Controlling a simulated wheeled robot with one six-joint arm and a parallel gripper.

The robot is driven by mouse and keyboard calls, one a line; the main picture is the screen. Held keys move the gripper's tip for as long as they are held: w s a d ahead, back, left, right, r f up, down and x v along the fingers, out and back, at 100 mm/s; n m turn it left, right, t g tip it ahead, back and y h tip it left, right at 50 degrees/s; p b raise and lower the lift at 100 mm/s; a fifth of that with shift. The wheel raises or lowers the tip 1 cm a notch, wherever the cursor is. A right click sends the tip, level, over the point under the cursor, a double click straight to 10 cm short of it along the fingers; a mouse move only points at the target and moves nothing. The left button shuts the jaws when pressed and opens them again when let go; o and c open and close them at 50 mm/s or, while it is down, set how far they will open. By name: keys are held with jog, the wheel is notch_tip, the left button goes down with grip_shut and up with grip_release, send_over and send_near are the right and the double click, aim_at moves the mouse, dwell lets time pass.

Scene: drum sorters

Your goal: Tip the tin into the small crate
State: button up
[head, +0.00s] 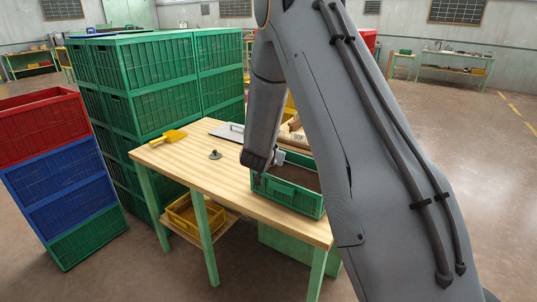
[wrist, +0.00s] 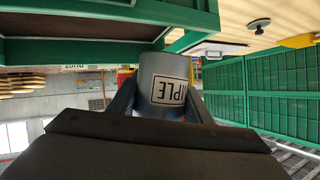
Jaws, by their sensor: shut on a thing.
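In the wrist view my gripper (wrist: 161,103) is shut on a grey-blue tin (wrist: 160,64), with a finger on each side. Part of its white label shows the letters MPLE. This view is upside down, with the table at the top, so the tin looks near upright; its exact tilt and contents I cannot tell. The small green crate (head: 288,197) stands on the wooden table, holding something brown. Its wall (wrist: 85,52) shows close to the tin in the wrist view. In the head view my arm hides part of the crate and most of the tin.
The table (head: 190,153) also bears a yellow scoop (head: 168,137), a small dark knobbed object (head: 215,155) and a flat grey tool (head: 229,131). Tall green crate stacks (head: 160,95) stand behind it, and red and blue crates (head: 50,165) at left. The table's front left is clear.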

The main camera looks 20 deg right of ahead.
jog(key=s+d+r+m+t+y, duration=0.1)
jog(key=d+m+t+y, duration=0.2)
jog(key=m, duration=0.5)
jog(key=s+d+r+m+t+y+b, duration=0.1)
jog(key=d+m+t+y, duration=0.3)
jog(key=m, duration=0.4)
jog(key=shift+s+r+m+t+y, duration=0.3)
jog(key=shift+r+m+y, duration=0.15)
jog(key=shift+y, duration=0.25)
dwell(0.8)
